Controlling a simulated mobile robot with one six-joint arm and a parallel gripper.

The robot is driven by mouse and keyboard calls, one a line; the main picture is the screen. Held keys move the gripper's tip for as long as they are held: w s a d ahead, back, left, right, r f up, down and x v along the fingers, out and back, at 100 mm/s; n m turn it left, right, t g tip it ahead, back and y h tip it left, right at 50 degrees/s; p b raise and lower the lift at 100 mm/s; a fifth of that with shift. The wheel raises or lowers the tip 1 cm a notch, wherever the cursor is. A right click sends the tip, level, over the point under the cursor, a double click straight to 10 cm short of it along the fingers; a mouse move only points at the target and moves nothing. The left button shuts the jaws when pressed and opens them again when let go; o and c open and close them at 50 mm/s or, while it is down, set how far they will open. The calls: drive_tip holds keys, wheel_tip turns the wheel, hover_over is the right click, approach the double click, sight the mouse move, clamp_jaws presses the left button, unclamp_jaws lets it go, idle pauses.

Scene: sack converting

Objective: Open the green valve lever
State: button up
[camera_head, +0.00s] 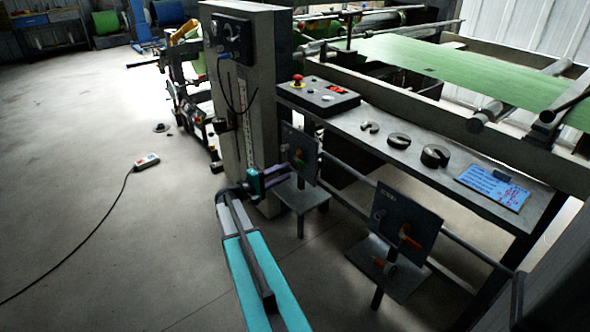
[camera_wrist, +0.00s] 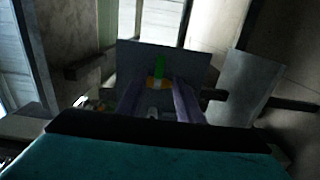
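The green valve lever (camera_wrist: 160,66) stands upright in the wrist view, above an orange-yellow fitting (camera_wrist: 157,85) on a dark plate (camera_wrist: 197,62). In the head view it is a tiny green patch (camera_head: 298,154) on the left dark plate (camera_head: 305,142). My gripper (camera_wrist: 157,92) is open, its two purple fingers apart and pointing at the plate. The lever appears between and slightly above the fingertips; I cannot tell whether they touch it. In the head view my gripper (camera_head: 286,173) is just in front of the left plate.
A second plate (camera_head: 398,215) with an orange-red lever (camera_head: 409,238) stands to the right. A grey column (camera_head: 250,80) rises close behind my gripper. A bench (camera_head: 400,158) holds a control box (camera_head: 320,95) and slotted weights (camera_head: 435,156). The floor at left is mostly clear, with a cable.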

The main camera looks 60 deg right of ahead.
sight(301, 164)
drive_tip(key=shift+b+x, duration=0.4)
drive_tip(key=shift+x, duration=3)
clamp_jaws()
